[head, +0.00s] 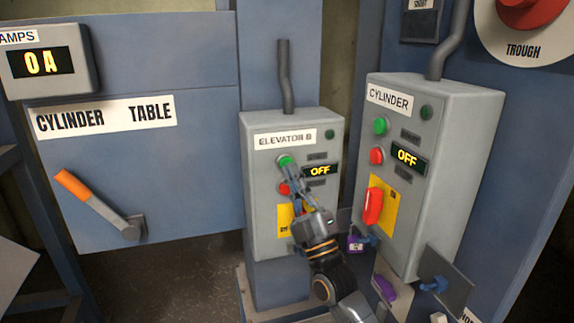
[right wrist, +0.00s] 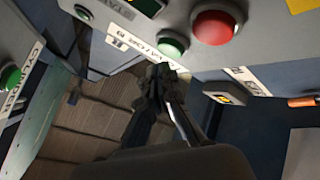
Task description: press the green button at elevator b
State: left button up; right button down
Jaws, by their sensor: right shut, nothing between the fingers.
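The elevator B box (head: 270,225) is grey, with a lit OFF display (head: 320,171). In the right wrist view the green button (right wrist: 172,43) and the larger-looking red button (right wrist: 213,27) show just beyond the fingertips (right wrist: 160,72). I cannot tell whether the tips touch the button. My left gripper is not in view.
The cylinder box (head: 440,150) stands close on the right, with its own green button (head: 380,125), red button (head: 377,156) and red handle (head: 373,207). An orange-handled lever (head: 90,200) is on the left panel. A big red trough button (head: 527,12) is at top right.

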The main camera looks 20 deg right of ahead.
jog(key=shift+w, duration=0.15)
jog(key=shift+w, duration=0.3)
jog(key=shift+w, duration=0.45)
dwell(0.7)
jog(key=shift+s, duration=0.95)
jog(key=s+p, duration=0.2)
jog(key=s, duration=0.3)
jog(key=shift+d+p, duration=0.1)
jog(key=shift+p, duration=0.2)
